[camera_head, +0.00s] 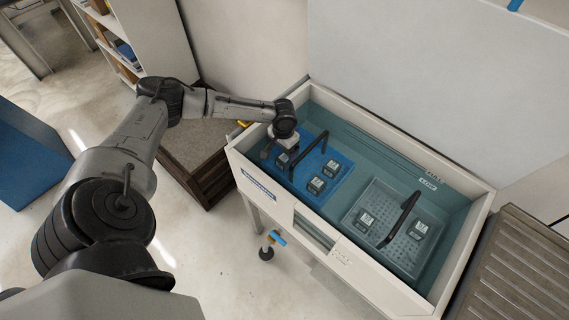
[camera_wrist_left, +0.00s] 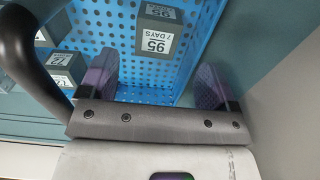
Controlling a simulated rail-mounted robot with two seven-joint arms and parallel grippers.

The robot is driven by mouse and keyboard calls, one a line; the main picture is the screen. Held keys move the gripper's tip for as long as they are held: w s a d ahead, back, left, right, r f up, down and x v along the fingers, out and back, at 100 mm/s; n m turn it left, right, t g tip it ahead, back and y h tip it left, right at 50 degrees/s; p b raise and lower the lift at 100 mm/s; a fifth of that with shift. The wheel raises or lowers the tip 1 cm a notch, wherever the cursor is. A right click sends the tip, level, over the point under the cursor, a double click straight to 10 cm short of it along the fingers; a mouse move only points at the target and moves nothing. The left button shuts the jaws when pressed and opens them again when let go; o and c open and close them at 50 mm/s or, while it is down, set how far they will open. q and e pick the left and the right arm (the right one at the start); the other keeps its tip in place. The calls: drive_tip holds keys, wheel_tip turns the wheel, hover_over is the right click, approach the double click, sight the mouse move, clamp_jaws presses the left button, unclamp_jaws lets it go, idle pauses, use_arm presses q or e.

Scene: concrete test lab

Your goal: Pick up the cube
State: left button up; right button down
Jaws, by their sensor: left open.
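My left gripper (camera_head: 275,148) reaches over the tank's left end, close above a dark grey cube (camera_head: 283,160) in the blue tray. In the wrist view the jaws (camera_wrist_left: 157,82) are open and empty, with one purple-tinted finger on each side. Two more cubes stand in the blue tray, one at the back (camera_head: 332,168) and one nearer (camera_head: 316,185). Two others stand in the grey tray, left (camera_head: 367,218) and right (camera_head: 421,229). My right gripper is not seen.
The tank's pale rim (camera_head: 395,134) surrounds both trays. The perforated blue tray (camera_head: 338,192) has a black handle (camera_head: 308,157), which shows close by in the wrist view (camera_wrist_left: 28,62). The grey tray (camera_head: 390,256) also has a black handle (camera_head: 400,215). A slatted metal surface (camera_head: 520,262) adjoins at right.

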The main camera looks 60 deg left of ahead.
sight(284, 158)
use_arm(q)
drive_tip(key=shift+f+b, duration=0.3)
drive_tip(key=shift+f, duration=1.25)
drive_tip(key=shift+d+f+b, duration=0.2)
drive_tip(key=shift+f+b, duration=1)
drive_tip(key=shift+f, duration=1.45)
drive_tip(key=shift+c, duration=0.2)
drive_tip(key=c, duration=1.1)
drive_tip(key=shift+r, duration=0.1)
